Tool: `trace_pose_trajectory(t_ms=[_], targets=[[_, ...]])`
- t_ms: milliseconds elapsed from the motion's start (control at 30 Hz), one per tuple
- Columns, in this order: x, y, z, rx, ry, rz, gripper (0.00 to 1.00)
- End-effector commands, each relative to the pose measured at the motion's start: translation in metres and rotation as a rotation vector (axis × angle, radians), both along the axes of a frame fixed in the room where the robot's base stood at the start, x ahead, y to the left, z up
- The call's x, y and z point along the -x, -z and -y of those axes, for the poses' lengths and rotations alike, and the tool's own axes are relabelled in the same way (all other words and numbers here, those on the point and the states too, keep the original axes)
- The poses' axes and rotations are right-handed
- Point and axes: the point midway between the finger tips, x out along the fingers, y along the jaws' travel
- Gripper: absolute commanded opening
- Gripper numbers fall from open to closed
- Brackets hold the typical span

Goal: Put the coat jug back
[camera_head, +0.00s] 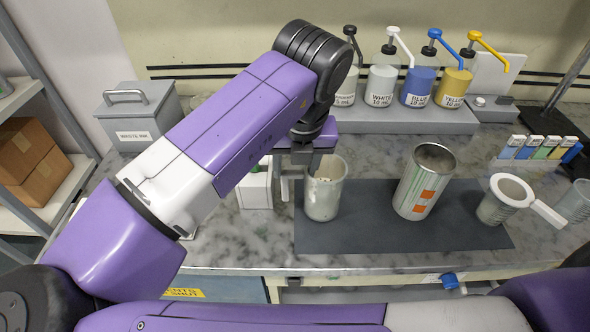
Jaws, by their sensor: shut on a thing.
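The jug (323,203), which I take for the coat jug, is a translucent, upright vessel with pale residue inside. It is at the left part of the dark mat (365,238). My gripper (301,163) is at its upper left side, shut on it. The fingers are small and partly hidden by my wrist, so the exact grip is unclear. A pale handle-like part shows just left of the jug, below the gripper. I cannot tell whether the jug's base touches the mat or hangs slightly above it.
A metal can (413,197) with orange marks stands right of the jug. A strainer cup (498,205) and a clear beaker (574,203) are farther right. Pump bottles stand on a grey rack (420,121) behind. A waste ink box (140,118) and white container (256,190) are left.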

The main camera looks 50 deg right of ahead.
Motion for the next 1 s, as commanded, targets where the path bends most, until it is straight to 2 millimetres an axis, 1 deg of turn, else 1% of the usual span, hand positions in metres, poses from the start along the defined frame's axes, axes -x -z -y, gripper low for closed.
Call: trace_pose_trajectory(t_ms=[33, 100, 333, 467, 500, 567, 600, 900, 1000], targets=[[0.0002, 0.0069, -0.0001, 0.001, -0.001, -0.001, 0.0], [0.0004, 0.012, 0.0004, 0.002, 0.001, -0.001, 0.0], [-0.0001, 0.0124, 0.0004, 0.001, 0.001, 0.001, 0.0], [0.0, 0.0163, 0.0005, 0.001, 0.0, 0.001, 0.0], [0.0001, 0.0168, 0.0003, 0.0, 0.001, 0.0, 0.51], [0.0001, 0.0159, 0.0002, 0.0, 0.0, 0.0, 0.63], [0.0001, 0.0159, 0.0002, 0.0, 0.0, 0.0, 0.7], [0.0001, 0.0152, 0.0002, 0.0, 0.0, 0.0, 0.71], [0.0, 0.0108, 0.0002, 0.0, 0.0, 0.0, 0.71]])
